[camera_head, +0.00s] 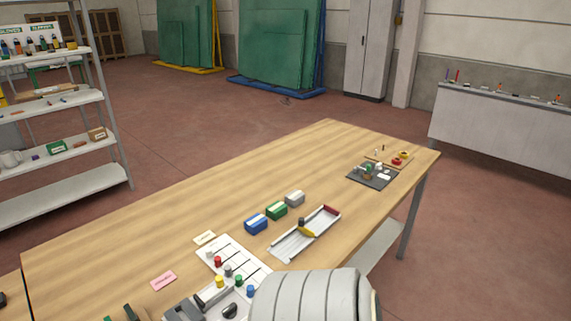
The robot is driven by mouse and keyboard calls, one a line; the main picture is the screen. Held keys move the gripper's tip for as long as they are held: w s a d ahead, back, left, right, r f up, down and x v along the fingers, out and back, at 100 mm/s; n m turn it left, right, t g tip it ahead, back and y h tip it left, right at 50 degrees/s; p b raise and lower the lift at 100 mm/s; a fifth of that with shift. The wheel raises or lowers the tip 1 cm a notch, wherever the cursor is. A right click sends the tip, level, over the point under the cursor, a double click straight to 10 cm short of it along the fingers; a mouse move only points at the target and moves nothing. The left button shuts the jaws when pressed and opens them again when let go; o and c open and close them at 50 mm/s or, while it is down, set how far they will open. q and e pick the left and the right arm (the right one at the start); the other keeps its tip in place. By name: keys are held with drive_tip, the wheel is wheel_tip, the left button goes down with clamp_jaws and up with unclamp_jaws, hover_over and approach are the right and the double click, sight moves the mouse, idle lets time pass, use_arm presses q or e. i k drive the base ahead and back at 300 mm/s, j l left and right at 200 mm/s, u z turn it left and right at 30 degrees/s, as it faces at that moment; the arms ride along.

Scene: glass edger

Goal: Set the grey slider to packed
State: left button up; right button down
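A white slider panel (246,262) lies on the near part of the wooden table. It carries small coloured knobs: a grey knob (228,270) sits between a red one (218,261) and a green one (239,280), with a yellow one (219,281) and a blue one (250,290) nearby. Any wording on the panel is too small to read. A large white ribbed arm part, which looks like mine, covers the bottom centre. Dark grey parts overlap the panel's near left end; I cannot tell whether they are a gripper. No clear fingertips show.
Blue (256,225), green (278,210) and grey (295,198) boxes stand behind the panel. A white tray (291,244) lies to its right. Cream (204,238) and pink (163,281) cards lie left. A dark mat (380,180) is far right. The table's left-centre is clear.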

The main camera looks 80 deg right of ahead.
sight(227, 269)
drive_tip(key=z, duration=2.1)
